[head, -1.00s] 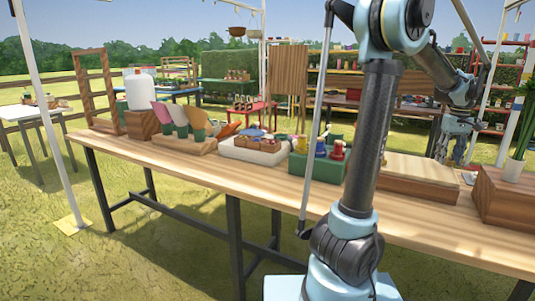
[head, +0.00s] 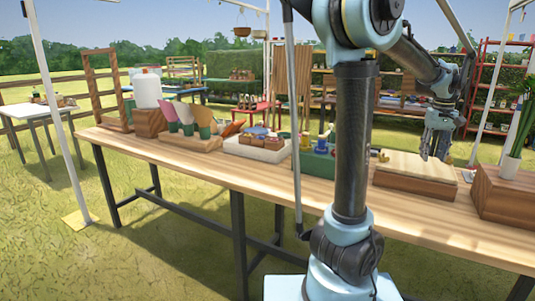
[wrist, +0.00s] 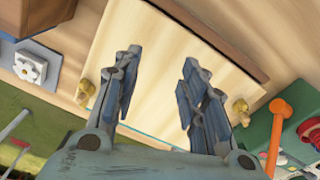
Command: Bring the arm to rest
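My gripper (head: 437,142) hangs from my bent arm above the right part of the long wooden table (head: 190,168). In the wrist view my gripper (wrist: 156,84) has its two fingers spread wide apart, with nothing between them. A pale wooden board (wrist: 175,45) with brass-coloured knobs at its sides lies below the fingers. It shows in the head view as a pale slab (head: 415,165) on a brown wooden base. My upright arm link hides part of the table and the things behind it.
A green tray (head: 317,167) with small bottles stands left of the slab. A brown wooden block (head: 503,197) and a potted plant (head: 511,166) stand at the right. A white tray (head: 255,153), paper cones and a white jug (head: 147,90) stand further left. The table's front strip is clear.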

